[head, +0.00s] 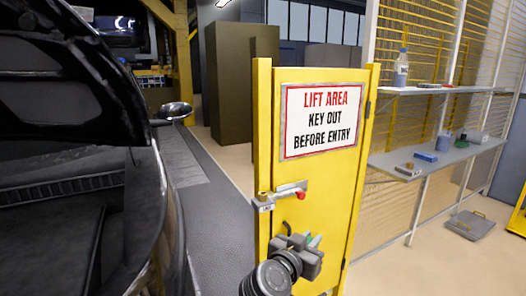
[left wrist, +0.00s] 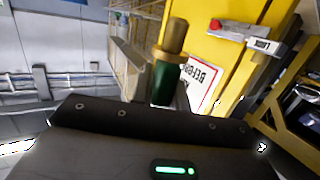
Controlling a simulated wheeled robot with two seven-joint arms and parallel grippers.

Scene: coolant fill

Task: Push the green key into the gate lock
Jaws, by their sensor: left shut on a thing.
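The green key shows in the left wrist view (left wrist: 164,82) as a green body with a brass-coloured end pointing away from the gripper. Its base is hidden by the gripper housing. In the head view only a bit of green (head: 315,241) shows at my left gripper (head: 306,243), which is shut on the key. The yellow gate (head: 314,185) stands upright behind the gripper. The grey gate lock (head: 264,204) sits at its left edge beside a latch with a red knob (head: 301,194). The gripper is below and right of the lock, and the key looks apart from it. My right gripper is out of view.
A white sign (head: 321,120) is on the gate. A dark car (head: 70,180) with a side mirror (head: 174,111) stands at the left. Shelves (head: 430,160) with small items and a bottle (head: 401,68) are at the right. Floor is clear between gate and shelves.

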